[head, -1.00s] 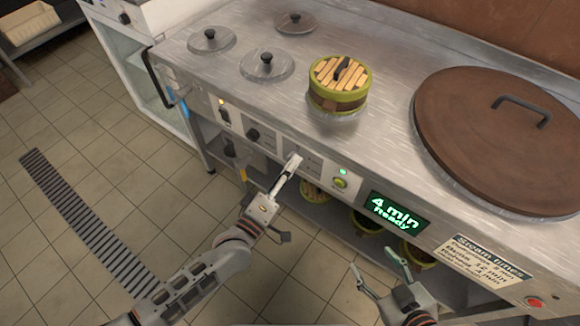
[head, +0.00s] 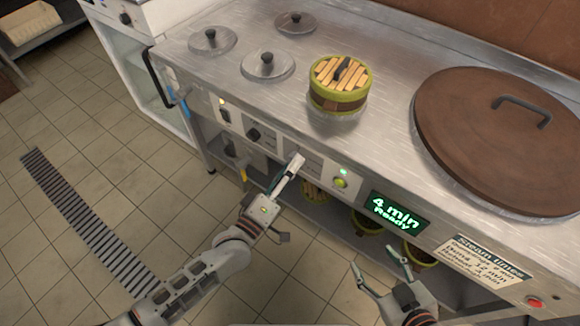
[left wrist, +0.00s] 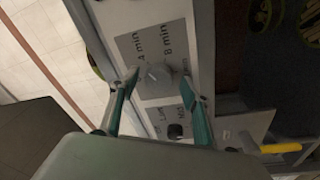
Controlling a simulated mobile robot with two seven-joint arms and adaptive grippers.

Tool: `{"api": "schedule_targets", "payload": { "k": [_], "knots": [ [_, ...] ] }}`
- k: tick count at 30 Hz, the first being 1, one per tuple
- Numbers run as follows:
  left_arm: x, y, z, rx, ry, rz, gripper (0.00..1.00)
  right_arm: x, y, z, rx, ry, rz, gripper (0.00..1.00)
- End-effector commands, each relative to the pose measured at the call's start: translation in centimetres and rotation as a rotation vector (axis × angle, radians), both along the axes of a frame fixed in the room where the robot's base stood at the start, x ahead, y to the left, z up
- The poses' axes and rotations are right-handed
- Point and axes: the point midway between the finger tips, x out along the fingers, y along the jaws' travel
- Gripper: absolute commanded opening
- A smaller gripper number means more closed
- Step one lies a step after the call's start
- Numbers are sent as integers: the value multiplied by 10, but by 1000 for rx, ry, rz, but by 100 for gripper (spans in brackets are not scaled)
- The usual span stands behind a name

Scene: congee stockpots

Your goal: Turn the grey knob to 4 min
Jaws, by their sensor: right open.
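The grey knob (left wrist: 158,73) sits on a control panel (left wrist: 142,14) in the left wrist view, with labels reading 4 min and 8 min beside it. My left gripper (left wrist: 160,80) has one finger on each side of the knob, with visible gaps, so it is open around it. Where the knob points is too small to tell. In the head view, my left gripper (head: 297,161) is at the panel front and hides the knob. The green display (head: 396,213) reads "4 min Ready". My right gripper (head: 373,257) is open and empty in front of the counter.
A black knob (head: 253,134) is left of my left gripper, and a lit green button (head: 341,183) is right of it. A bamboo steamer (head: 338,97) and a large brown lid (head: 497,140) stand on the counter. A red button (head: 536,302) is at far right.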

Motion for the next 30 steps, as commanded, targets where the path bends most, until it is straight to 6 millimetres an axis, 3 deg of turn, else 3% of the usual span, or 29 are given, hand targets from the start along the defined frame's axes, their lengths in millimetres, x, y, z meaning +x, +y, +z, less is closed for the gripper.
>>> {"api": "schedule_targets", "payload": {
  "k": [8,21,30],
  "knots": [
    [-6,4,-2,0,1,0,47,-3,-1,-3,-1,8,-2,58],
    [-58,37,-8,2,1,0,47,-4,0,-3,0,8,-1,58],
    [-63,40,-8,0,0,0,47,-4,0,-3,-1,8,0,58]
  ]
}}
